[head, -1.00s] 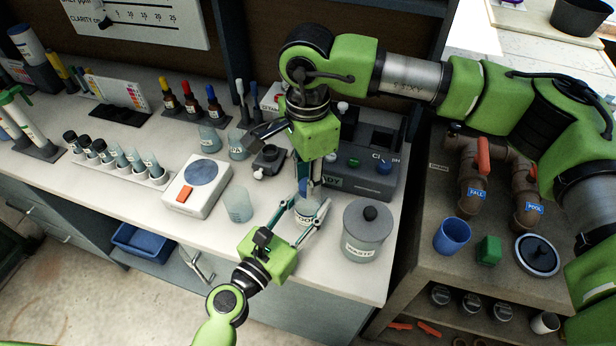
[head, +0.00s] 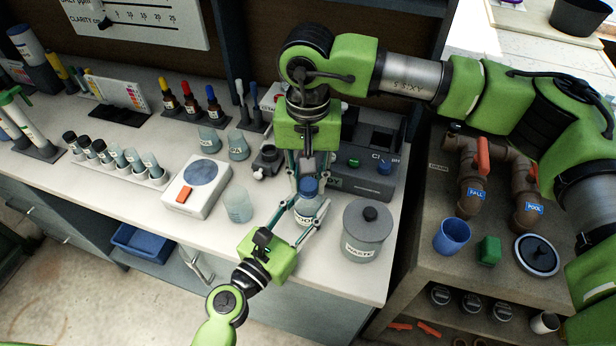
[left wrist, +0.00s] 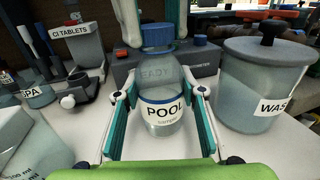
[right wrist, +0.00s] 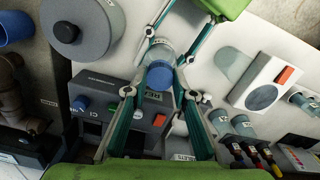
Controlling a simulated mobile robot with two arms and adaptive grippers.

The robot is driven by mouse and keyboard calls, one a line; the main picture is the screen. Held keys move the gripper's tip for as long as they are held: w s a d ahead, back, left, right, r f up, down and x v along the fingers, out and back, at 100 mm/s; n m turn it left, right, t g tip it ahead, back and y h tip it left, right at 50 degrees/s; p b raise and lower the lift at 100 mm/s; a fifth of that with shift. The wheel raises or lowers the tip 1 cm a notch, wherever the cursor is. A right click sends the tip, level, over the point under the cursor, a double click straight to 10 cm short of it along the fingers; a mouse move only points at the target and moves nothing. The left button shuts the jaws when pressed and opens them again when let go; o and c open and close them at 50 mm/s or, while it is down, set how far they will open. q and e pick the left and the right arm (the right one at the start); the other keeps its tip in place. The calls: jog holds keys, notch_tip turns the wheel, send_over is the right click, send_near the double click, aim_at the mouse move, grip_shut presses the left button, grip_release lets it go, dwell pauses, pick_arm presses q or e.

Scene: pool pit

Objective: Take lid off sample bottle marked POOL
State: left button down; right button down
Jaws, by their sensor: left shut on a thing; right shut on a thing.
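The POOL sample bottle (head: 307,213) stands upright on the counter, a clear bottle with a white POOL label and a blue lid (head: 309,186). In the left wrist view the bottle (left wrist: 163,108) is between my left fingers, and the lid (left wrist: 157,36) sits at the top of its neck. My left gripper (head: 306,207) is shut on the bottle's body from the front. My right gripper (head: 308,178) reaches down from above and is shut on the lid. The right wrist view shows the lid (right wrist: 160,75) from above. I cannot tell whether the lid is loose.
A grey WASTE jar (head: 367,232) stands close to the right of the bottle. A beaker (head: 238,205) and a white scale-like device (head: 197,187) are to the left. A grey tester box (head: 368,160) stands behind. The counter's front edge is close.

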aim_at(308, 184)
jog(key=shift+r, duration=0.2)
jog(key=shift+r, duration=0.9)
jog(key=shift+r, duration=2)
pick_arm(q)
jog(key=c, duration=1.2)
grip_release()
jog(key=shift+c, duration=0.2)
